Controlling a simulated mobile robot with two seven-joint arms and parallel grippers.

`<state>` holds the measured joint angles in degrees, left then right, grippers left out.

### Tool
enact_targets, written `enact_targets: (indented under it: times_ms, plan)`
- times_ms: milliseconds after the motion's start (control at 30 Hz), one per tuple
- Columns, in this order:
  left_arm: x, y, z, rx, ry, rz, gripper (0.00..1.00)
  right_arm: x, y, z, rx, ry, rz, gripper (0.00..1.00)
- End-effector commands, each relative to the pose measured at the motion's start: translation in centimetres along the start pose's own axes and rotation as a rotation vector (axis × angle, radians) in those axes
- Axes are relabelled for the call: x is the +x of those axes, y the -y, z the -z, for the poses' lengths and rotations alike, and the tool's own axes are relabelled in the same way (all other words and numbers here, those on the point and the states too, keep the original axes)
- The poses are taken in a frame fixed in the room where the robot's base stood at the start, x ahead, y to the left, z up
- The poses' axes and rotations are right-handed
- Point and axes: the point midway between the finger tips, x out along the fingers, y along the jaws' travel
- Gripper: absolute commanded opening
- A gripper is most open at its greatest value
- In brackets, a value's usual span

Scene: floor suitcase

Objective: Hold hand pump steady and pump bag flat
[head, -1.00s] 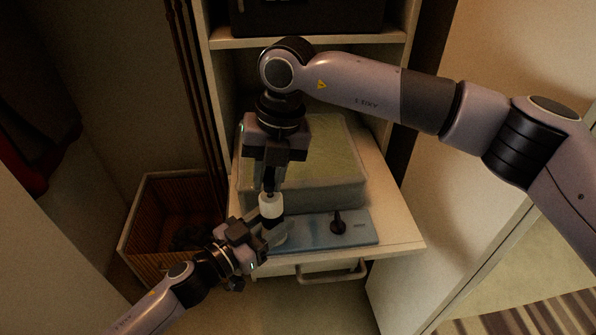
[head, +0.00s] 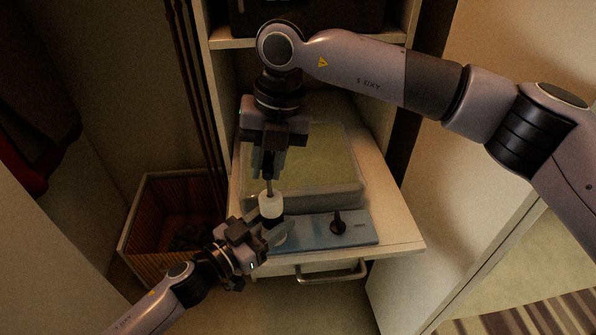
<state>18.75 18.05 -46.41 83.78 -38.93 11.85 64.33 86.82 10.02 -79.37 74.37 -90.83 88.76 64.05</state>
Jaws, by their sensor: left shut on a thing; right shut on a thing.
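The hand pump (head: 270,206) stands upright near the front left of the pull-out shelf, with a white upper body and a thin rod rising from it. My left gripper (head: 266,232) comes from the lower left and is shut on the pump's lower body. My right gripper (head: 269,172) points down from above and is shut on the pump handle, which its fingers mostly hide. The bag (head: 320,165), pale green with a clear edge, lies behind the pump and looks like a low block. My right gripper covers part of its left side.
A blue panel (head: 310,232) with a black knob (head: 338,224) lies along the shelf's front. The shelf (head: 395,215) has bare room at right. A wicker basket (head: 165,205) stands at left, and a drawer handle (head: 331,275) is below.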

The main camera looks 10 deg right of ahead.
Motion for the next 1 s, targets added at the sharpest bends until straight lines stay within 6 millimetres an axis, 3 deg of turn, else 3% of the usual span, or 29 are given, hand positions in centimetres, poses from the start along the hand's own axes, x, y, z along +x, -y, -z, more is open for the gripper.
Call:
enact_targets:
  times_ms: [267,1000]
  plan:
    - [-0.1,0.0,-0.2,-0.001,0.004,0.001,0.13,0.5,0.0,0.0,-0.001,0.001,-0.004,0.0]
    - [0.0,0.0,-0.2,-0.001,0.003,0.0,0.13,4.0,0.7,0.0,-0.001,0.002,-0.002,0.0]
